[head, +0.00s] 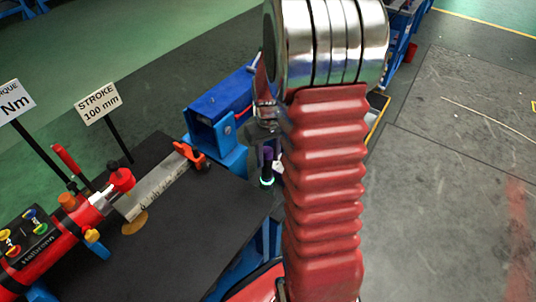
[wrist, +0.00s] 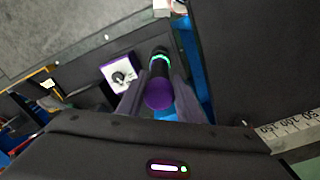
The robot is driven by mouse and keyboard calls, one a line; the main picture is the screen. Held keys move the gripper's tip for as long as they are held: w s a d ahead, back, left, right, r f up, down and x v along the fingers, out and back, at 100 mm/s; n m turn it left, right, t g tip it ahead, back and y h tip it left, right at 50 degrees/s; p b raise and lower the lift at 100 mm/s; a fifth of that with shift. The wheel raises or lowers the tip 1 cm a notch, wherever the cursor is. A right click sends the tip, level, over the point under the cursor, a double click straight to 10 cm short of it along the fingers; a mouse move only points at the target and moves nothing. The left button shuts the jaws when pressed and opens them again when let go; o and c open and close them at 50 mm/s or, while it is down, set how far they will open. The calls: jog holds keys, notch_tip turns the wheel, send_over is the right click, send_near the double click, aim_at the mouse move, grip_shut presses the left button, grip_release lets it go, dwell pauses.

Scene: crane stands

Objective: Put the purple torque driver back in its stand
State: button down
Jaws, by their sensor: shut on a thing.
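The purple torque driver (wrist: 159,95) has a purple end, a black body and a glowing green ring. My gripper (wrist: 157,100) is shut on it, with one finger on each side, in the wrist view. In the head view the driver (head: 267,160) hangs below my gripper (head: 265,140), green ring low, beside the dark table's edge. A white square with a purple border and a dark round centre (wrist: 121,74), which looks like the stand, lies just left of the driver in the wrist view. The driver is apart from it in that picture. My arm hides much of this area in the head view.
A blue clamp block (head: 215,115) and a steel ruler (head: 158,188) are on the dark table (head: 190,245). A red cylinder tool (head: 50,250) and sign posts stand at the left. The ruler also shows in the wrist view (wrist: 290,130). Open floor (head: 450,150) lies right.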

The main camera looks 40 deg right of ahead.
aim_at(268, 151)
jog(key=shift+f, duration=0.4)
jog(key=c, duration=1.2)
grip_release()
jog(key=shift+f, duration=0.1)
jog(key=shift+r, duration=2.55)
jog(key=shift+r, duration=0.1)
notch_tip(268, 151, up, 14)
jog(key=shift+f, duration=0.25)
